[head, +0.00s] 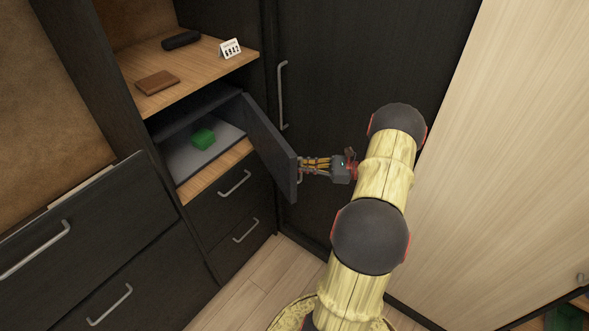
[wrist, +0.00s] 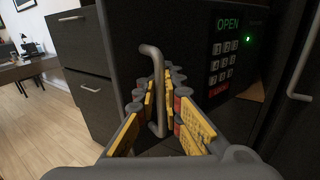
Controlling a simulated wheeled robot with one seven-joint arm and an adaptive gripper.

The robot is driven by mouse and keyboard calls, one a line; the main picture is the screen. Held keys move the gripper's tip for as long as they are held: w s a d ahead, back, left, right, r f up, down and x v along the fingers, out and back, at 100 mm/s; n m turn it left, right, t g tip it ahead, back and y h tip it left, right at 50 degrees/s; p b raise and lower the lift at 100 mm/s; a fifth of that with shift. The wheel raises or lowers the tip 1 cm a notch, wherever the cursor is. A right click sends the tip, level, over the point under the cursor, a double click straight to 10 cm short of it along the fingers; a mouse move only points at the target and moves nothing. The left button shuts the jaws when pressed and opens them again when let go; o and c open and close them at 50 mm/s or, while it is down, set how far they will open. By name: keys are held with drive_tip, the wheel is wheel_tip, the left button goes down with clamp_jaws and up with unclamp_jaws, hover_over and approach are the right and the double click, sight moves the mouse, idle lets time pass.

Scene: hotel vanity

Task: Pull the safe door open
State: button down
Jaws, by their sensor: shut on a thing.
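The safe door (head: 270,146) stands swung well open on the right of the safe, in the head view. The open safe (head: 197,154) has a grey floor with a green block (head: 203,138) on it. In the wrist view the door's dark front (wrist: 185,50) shows a keypad (wrist: 221,62), a display reading OPEN and a green light. My gripper (head: 306,167) is at the door's outer face near its free edge. In the wrist view my gripper (wrist: 162,108) has its fingers around the upright grey door handle (wrist: 155,70) and is shut on it.
A brown wallet (head: 157,82), a dark case (head: 181,40) and a small number card (head: 230,48) lie on the shelf above the safe. Drawers (head: 235,187) sit below it. A tall dark cabinet door with a long handle (head: 282,95) stands behind my gripper.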

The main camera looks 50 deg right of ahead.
drive_tip(key=shift+s+d+f+n+g+y, duration=0.15)
drive_tip(key=shift+s+d+y, duration=0.15)
drive_tip(key=shift+d, duration=0.25)
drive_tip(key=shift+s+d+n+g+y, duration=0.2)
drive_tip(key=shift+d+y, duration=0.1)
drive_tip(key=shift+d, duration=0.25)
drive_tip(key=c, duration=2.3)
unclamp_jaws()
